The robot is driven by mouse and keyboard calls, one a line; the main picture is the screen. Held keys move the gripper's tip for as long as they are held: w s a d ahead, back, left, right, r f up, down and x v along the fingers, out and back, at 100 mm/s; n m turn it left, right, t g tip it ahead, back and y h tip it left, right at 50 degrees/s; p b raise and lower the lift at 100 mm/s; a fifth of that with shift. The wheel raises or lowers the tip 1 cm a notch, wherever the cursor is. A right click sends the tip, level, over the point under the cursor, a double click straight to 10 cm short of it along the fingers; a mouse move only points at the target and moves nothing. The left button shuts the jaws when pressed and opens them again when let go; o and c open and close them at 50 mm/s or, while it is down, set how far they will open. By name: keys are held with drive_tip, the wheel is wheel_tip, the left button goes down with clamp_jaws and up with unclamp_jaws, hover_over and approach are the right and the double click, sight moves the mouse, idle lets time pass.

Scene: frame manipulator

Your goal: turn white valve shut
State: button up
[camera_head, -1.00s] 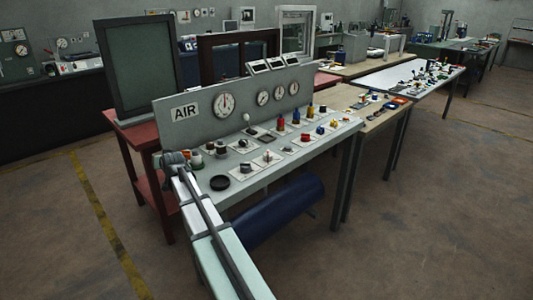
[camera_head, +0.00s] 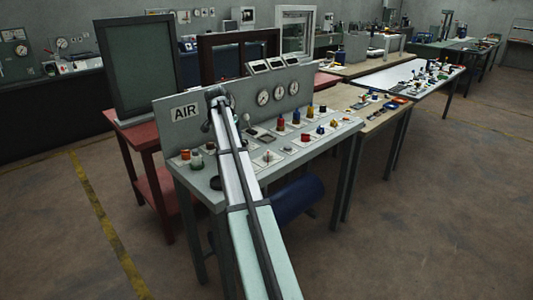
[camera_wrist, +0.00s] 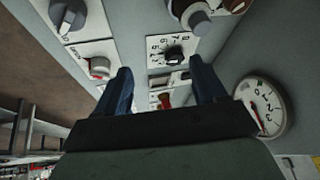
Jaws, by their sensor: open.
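My gripper (camera_wrist: 160,65) is open in the wrist view, with two blue fingers apart and nothing between them. In the head view my arm reaches over the left part of the grey console (camera_head: 330,128), its end in front of the upright panel; the fingers are hard to make out there. A pale knob with a red part (camera_wrist: 98,67) sits on a white plate left of the fingers in the wrist view. A larger grey-white round knob (camera_wrist: 194,17) is at the top. A whitish knob (camera_head: 196,161) shows at the console's left end. I cannot tell which is the white valve.
A black knob on a numbered plate (camera_wrist: 174,55) lies beyond the fingers. A round gauge (camera_wrist: 262,107) is close to the right finger. The panel bears an AIR sign (camera_head: 185,112) and gauges. Several red, blue and yellow fittings crowd the console's right half.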

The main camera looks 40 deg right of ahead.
sight(267, 152)
drive_tip(key=s+d+r+m+g, duration=0.35)
drive_tip(key=s+d+m, duration=0.2)
drive_tip(key=s, duration=0.25)
drive_tip(key=shift+n+g, duration=0.35)
drive_tip(key=shift+n, duration=0.1)
drive_tip(key=x, duration=1.4)
drive_tip(key=shift+w+f, duration=0.25)
drive_tip(key=shift+f, duration=0.1)
drive_tip(key=shift+c, duration=0.2)
drive_tip(key=c, duration=1)
